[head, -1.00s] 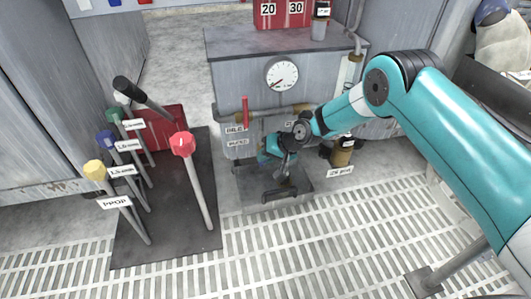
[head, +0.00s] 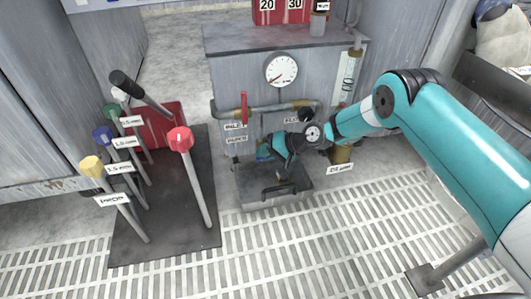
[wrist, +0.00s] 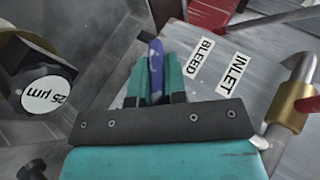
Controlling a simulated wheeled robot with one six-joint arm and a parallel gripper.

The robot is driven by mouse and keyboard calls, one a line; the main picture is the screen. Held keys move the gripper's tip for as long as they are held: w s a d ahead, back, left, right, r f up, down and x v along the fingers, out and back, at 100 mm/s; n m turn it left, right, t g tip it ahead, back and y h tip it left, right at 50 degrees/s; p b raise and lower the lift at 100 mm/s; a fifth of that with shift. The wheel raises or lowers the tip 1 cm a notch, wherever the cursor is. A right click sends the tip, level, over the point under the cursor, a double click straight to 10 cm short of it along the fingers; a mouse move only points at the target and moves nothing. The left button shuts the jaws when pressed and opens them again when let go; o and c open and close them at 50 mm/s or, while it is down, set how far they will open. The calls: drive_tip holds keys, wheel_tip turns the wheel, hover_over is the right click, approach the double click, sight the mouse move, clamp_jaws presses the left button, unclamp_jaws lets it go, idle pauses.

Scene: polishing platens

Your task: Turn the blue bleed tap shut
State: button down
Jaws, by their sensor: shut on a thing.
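The blue bleed tap (wrist: 156,62) shows in the wrist view as a long blue handle between the two teal fingers of my gripper (wrist: 156,78). The fingers are shut on it, and the handle sticks out a little beyond their tips. The BLEED label (wrist: 198,57) is just right of it. In the head view my gripper (head: 264,152) is low at the front of the grey cabinet, below the pipe. There the tap is mostly hidden by the gripper, and its exact angle is hard to tell.
A red-handled valve (head: 244,106) is on the pipe above my gripper, by the INLET label (head: 235,126). A tray with a black handle (head: 280,187) lies below. A labelled canister (head: 342,154) stands to the right. Several coloured levers, including a red-knobbed one (head: 181,140), stand left.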

drive_tip(key=c, duration=1.2)
unclamp_jaws()
drive_tip(key=shift+o, duration=0.2)
